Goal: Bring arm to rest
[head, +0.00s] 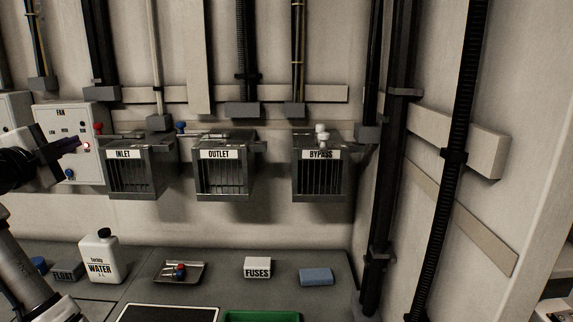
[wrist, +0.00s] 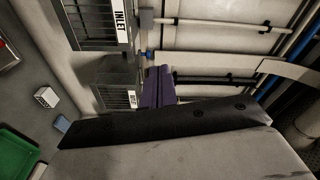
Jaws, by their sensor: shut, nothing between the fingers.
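My gripper (head: 68,147) is at the left of the head view, in front of the FAN panel (head: 84,120). Its purple fingers are shut together and hold nothing. In the wrist view the purple fingers (wrist: 158,87) show at the middle, beyond the dark edge of the gripper body. My arm comes in from the lower left of the head view. The INLET cage (head: 140,178) is just right of the fingertips in the head view. I cannot tell from these views whether the gripper touches the panel.
The OUTLET cage (head: 223,178) and BYPASS cage (head: 319,178) are further right on the wall. On the counter are a WATER jug (head: 101,262), a small tray (head: 195,279), a FUSES box (head: 257,267), a blue block (head: 316,276) and a green tray (head: 262,316). Dark pipes run down the right.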

